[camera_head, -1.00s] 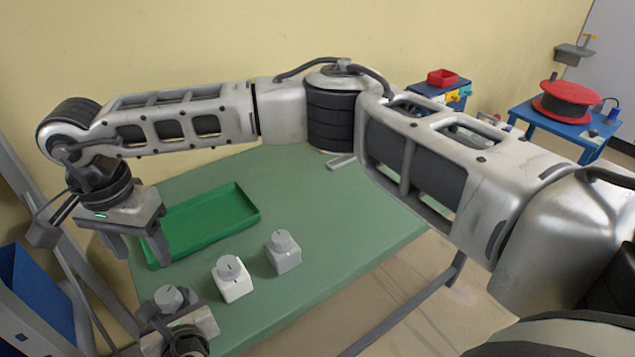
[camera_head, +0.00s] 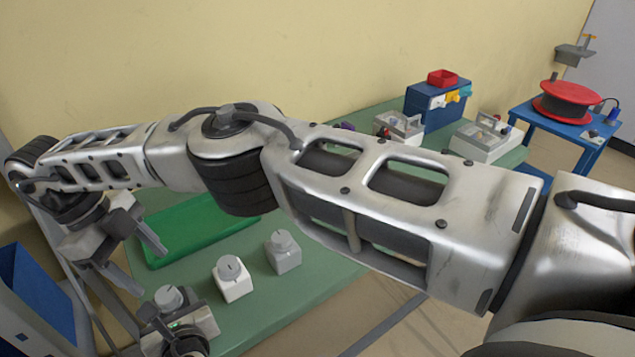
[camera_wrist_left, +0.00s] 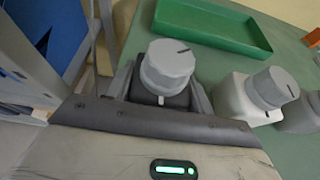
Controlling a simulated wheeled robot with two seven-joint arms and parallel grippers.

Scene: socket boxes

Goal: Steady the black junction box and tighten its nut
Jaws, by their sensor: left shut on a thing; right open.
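The black junction box (camera_wrist_left: 183,98) is between the fingers of my left gripper (camera_head: 172,313), which is shut on it at the table's near left corner. Its round grey nut (camera_wrist_left: 168,66) sits on top, with a dark line on the nut's top and a pale mark on the box below. In the head view the nut (camera_head: 168,297) shows, but the gripper mostly hides the box. My right gripper (camera_head: 150,272) is open and empty, tilted, above and apart from the nut, at the table's left edge.
A white box (camera_head: 234,289) and a grey box (camera_head: 284,260), each with a grey knob, stand right of the black box. A green tray (camera_head: 160,259) lies behind them. My right arm crosses above the table. Other fixtures (camera_head: 487,138) stand at the far right.

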